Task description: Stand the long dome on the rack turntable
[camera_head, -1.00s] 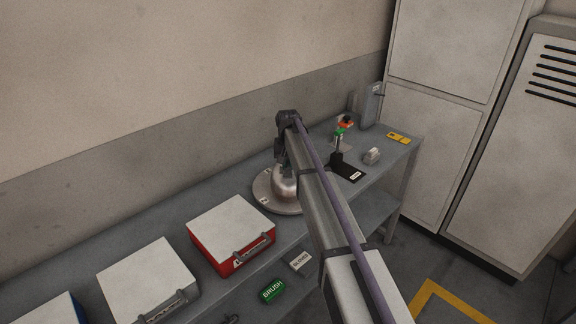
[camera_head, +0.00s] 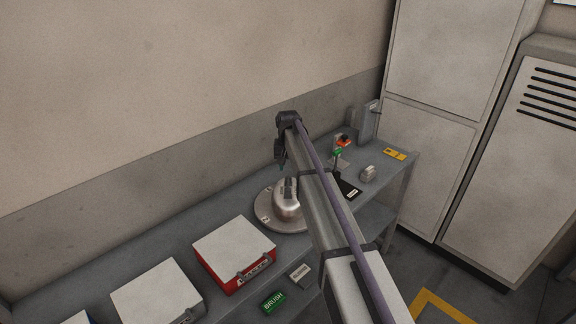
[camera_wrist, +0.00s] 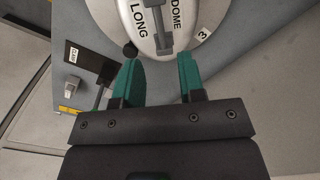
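The long dome (camera_head: 283,208) is a shiny silver rounded body standing on the round grey turntable (camera_head: 263,210) on the bench. In the wrist view the dome (camera_wrist: 138,22) bears the words LONG DOME on either side of a grey bar handle (camera_wrist: 163,30). The turntable rim (camera_wrist: 204,34) there shows a 3 label. My gripper (camera_wrist: 160,62) has two teal fingers spread apart with nothing between them. The fingertips are off the handle, apart from the dome. In the head view my gripper's wrist shows above the dome, and the arm hides part of the dome and turntable.
A red case with a white lid (camera_head: 236,250) and a white case (camera_head: 158,292) stand left of the turntable. A green BRUSH box (camera_head: 272,302) sits at the front edge. A black labelled plate (camera_head: 349,190), small parts and a yellow item (camera_head: 395,154) lie right. A wall rises behind.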

